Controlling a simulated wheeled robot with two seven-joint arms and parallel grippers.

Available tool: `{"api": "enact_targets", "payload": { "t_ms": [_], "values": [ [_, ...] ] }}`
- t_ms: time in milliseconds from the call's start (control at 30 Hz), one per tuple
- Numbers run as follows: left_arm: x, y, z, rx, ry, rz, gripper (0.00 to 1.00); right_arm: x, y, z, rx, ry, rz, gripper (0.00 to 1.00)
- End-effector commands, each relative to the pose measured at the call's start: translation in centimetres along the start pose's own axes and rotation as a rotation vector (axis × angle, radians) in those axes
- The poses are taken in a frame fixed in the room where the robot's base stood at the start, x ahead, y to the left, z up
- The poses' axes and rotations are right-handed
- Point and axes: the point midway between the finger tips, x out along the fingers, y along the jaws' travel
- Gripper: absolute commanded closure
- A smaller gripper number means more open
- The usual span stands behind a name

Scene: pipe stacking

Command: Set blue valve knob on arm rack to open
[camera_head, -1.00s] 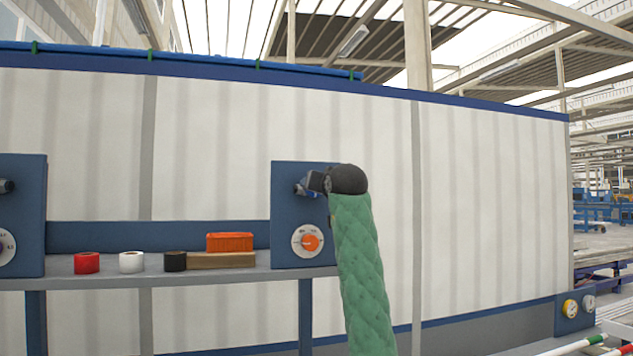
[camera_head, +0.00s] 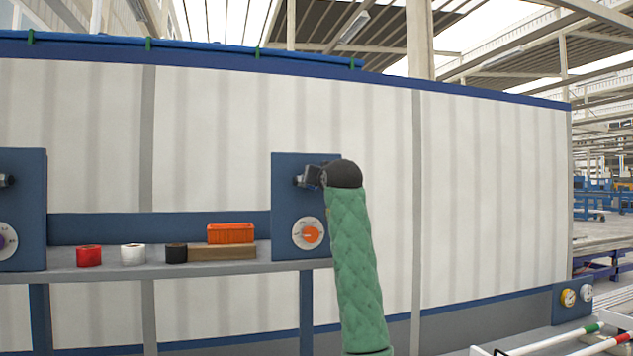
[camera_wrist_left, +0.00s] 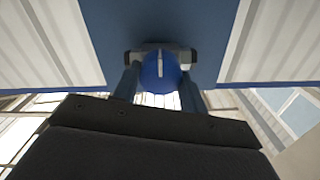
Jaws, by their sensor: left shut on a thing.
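The blue valve knob (camera_wrist_left: 153,80) is round, with a pale pointer line running nearly upright in the left wrist view. My left gripper (camera_wrist_left: 160,72) is shut on the knob, one finger at each side. In the head view, my left gripper (camera_head: 304,179) is at the upper part of the blue rack panel (camera_head: 284,205), at the end of my green-sleeved arm. There the dark wrist and fingers hide most of the knob. My right gripper is in neither view.
An orange dial (camera_head: 310,234) sits lower on the same panel, close to my forearm. A shelf (camera_head: 110,273) to the left carries red, white and black rolls, an orange box (camera_head: 230,233) and a wooden block (camera_head: 222,253). Gauges (camera_head: 568,296) stand at the lower right.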

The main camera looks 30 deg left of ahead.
Motion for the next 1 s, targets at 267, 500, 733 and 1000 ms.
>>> {"api": "enact_targets", "payload": {
  "t_ms": [267, 500, 733, 1000],
  "values": [
    [-0.1, 0.1, 0.2, -0.067, 0.001, 0.002, 0.8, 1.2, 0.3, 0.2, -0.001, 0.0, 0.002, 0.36],
    [-0.1, 0.0, 0.2, -0.205, 0.003, 0.002, 0.8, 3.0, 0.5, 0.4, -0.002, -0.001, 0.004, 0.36],
    [-0.1, 0.0, 0.3, -0.356, 0.001, 0.002, 0.8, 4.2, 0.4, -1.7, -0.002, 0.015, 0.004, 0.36],
    [-0.1, -0.1, 0.3, -0.573, 0.001, 0.002, 0.8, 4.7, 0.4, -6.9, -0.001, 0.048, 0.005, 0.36]
  ]
}}
